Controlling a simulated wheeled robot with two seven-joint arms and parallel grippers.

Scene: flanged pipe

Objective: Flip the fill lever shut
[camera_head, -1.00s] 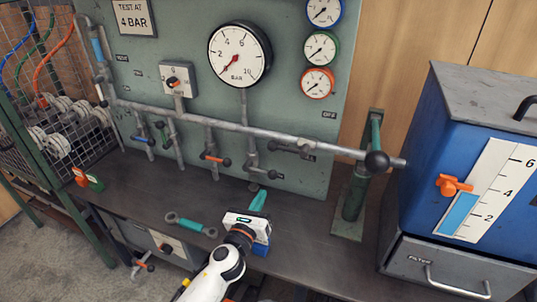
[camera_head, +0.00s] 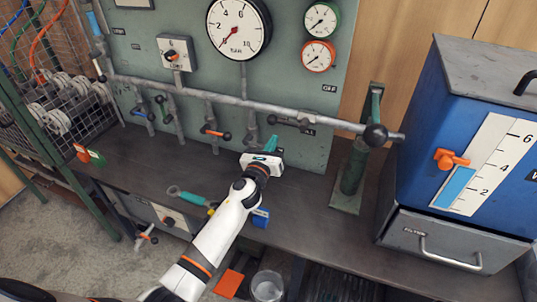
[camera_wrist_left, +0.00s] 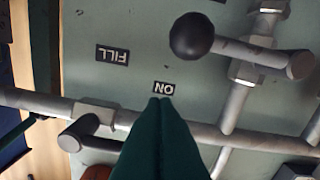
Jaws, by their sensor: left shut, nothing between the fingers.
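The fill lever (camera_head: 287,121) is a dark grey bar with a black knob, on the pipe in front of the green panel. In the head view it points left from its pivot. In the left wrist view the grey pivot end (camera_wrist_left: 85,133) shows, and my fingers hide the rest. The upside-down FILL label (camera_wrist_left: 112,54) and ON label (camera_wrist_left: 164,88) show there. My left gripper (camera_head: 272,144) is shut and empty, just below the lever's knob in the head view. Its green fingertips (camera_wrist_left: 163,101) reach beside the ON label. Contact with the lever cannot be told. My right gripper is out of view.
Another black-knobbed lever (camera_wrist_left: 245,52) stands close by in the left wrist view. The main pipe (camera_head: 340,123) runs across the panel to a green post (camera_head: 352,172). A blue tank (camera_head: 420,140) stands right. A spanner (camera_head: 187,197) lies on the bench.

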